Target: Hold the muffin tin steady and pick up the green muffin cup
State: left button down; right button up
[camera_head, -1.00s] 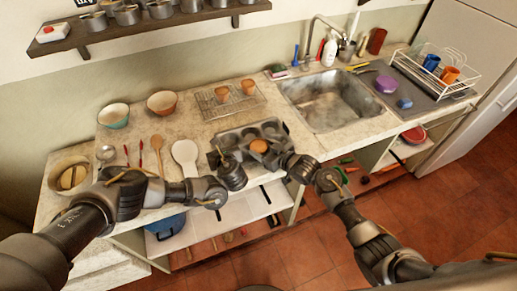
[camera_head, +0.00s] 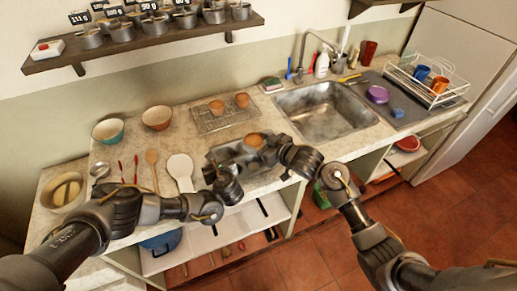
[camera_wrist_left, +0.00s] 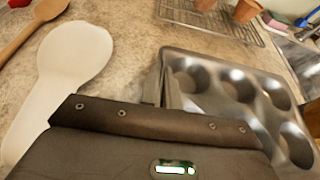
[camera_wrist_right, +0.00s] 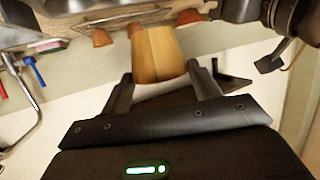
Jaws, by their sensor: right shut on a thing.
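The grey muffin tin (camera_head: 217,154) lies at the counter's front, partly hidden by my grippers; its empty wells show in the left wrist view (camera_wrist_left: 238,80). My right gripper (camera_wrist_right: 163,90) is shut on a tan-orange muffin cup (camera_wrist_right: 158,53), which looks orange rather than green. In the head view this cup (camera_head: 254,140) is over the tin's right part. My left gripper (camera_wrist_left: 158,92) is at the tin's left rim, its fingers close together there; whether they clamp the rim I cannot tell.
Two similar cups (camera_head: 216,107) (camera_head: 242,99) stand on a wire rack (camera_head: 227,122) behind the tin. A white spoon rest (camera_head: 180,168) and wooden spoon (camera_head: 152,160) lie left of it. The sink (camera_head: 325,110) is to the right. A wall shelf (camera_head: 150,40) overhangs the back.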

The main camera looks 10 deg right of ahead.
pick_arm(q)
jog(key=c, duration=1.6)
grip_release()
jog(key=shift+o, duration=0.2)
jog(key=v, duration=1.1)
jog(key=shift+s+d+r, duration=0.1)
jog(key=shift+s+r, duration=0.05)
jog(key=shift+s, duration=0.35)
